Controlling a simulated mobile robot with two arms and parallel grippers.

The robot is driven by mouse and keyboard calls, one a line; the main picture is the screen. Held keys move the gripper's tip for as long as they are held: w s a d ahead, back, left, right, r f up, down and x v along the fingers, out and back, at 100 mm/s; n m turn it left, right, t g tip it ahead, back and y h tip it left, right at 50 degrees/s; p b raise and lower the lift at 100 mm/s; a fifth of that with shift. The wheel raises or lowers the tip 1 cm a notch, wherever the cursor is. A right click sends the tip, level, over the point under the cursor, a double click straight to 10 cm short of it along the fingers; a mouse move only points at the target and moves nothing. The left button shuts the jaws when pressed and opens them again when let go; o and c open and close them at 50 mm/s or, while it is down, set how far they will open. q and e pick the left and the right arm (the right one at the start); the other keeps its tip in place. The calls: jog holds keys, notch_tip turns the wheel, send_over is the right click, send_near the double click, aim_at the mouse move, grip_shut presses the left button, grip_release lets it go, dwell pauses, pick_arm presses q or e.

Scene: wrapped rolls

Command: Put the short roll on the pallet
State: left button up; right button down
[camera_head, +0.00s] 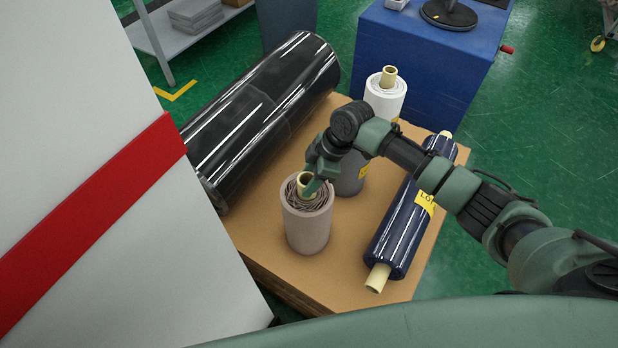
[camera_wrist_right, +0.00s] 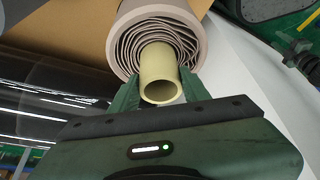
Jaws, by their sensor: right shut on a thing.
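A short pinkish-grey roll (camera_head: 307,228) with a pale yellow core tube (camera_head: 307,180) is upright over the near part of the brown board-topped pallet (camera_head: 275,258). I cannot tell whether its base touches the board. My right gripper (camera_head: 310,187) is at the top of this roll, shut on the core tube. In the right wrist view, the fingers of the gripper (camera_wrist_right: 160,94) sit on both sides of the core tube (camera_wrist_right: 158,74), and the crinkled wound layers of the roll (camera_wrist_right: 130,45) show around it. My left gripper is not in view.
A long black roll (camera_head: 262,115) lies along the left side. A dark blue roll (camera_head: 400,232) with a yellow label lies at the right. A grey roll (camera_head: 351,175) and a white roll (camera_head: 385,97) stand behind. A white wall with a red stripe (camera_head: 95,220) is close at left.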

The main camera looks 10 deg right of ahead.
jog(key=c, duration=0.7)
grip_release()
jog(key=shift+r, duration=0.1)
jog(key=v, duration=1.2)
jog(key=shift+b, duration=0.4)
jog(key=shift+s, duration=0.15)
